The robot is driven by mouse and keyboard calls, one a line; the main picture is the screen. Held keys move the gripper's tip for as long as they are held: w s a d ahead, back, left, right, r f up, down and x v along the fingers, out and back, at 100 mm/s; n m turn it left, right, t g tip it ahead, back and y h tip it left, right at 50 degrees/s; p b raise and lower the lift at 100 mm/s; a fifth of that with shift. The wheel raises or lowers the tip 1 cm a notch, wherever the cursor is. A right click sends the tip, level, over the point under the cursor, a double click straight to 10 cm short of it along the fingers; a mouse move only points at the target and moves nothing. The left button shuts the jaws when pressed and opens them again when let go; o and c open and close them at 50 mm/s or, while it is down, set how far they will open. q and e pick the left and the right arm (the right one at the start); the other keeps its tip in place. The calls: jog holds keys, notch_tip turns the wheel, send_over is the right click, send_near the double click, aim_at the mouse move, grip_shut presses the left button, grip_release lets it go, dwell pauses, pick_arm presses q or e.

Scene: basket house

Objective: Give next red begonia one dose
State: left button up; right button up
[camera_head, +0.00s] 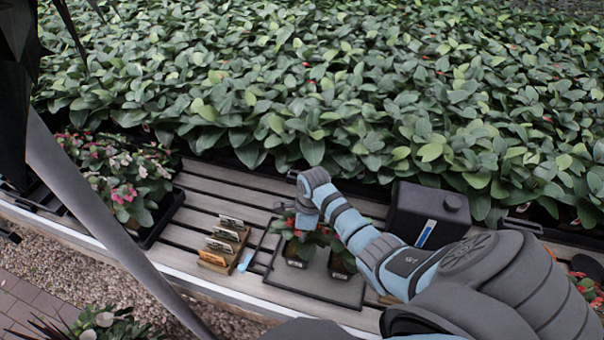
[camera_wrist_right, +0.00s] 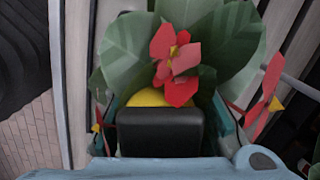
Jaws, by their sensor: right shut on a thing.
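Two potted red begonias stand side by side on a dark tray (camera_head: 315,285) on the slatted bench. The left begonia (camera_head: 297,247) shows red flowers and a dark pot; the right one (camera_head: 342,262) is partly hidden by my right arm. My right gripper (camera_head: 307,208) is above the left begonia. In the right wrist view, the right gripper (camera_wrist_right: 165,120) is shut on a black block-like thing (camera_wrist_right: 160,132) with a yellow part behind it. A red flower (camera_wrist_right: 176,68) and large green leaves lie just beyond it. The held thing's lower end is hidden. My left gripper is not in view.
A dark canister (camera_head: 428,212) with a blue and white label stands right of my forearm. Wooden blocks with cards (camera_head: 222,243) stand left of the tray. Pink-flowered plants (camera_head: 122,180) fill a crate at left. Dense foliage (camera_head: 330,90) lines the back.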

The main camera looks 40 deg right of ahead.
jog(key=shift+r, duration=3.5)
jog(key=shift+d, duration=0.1)
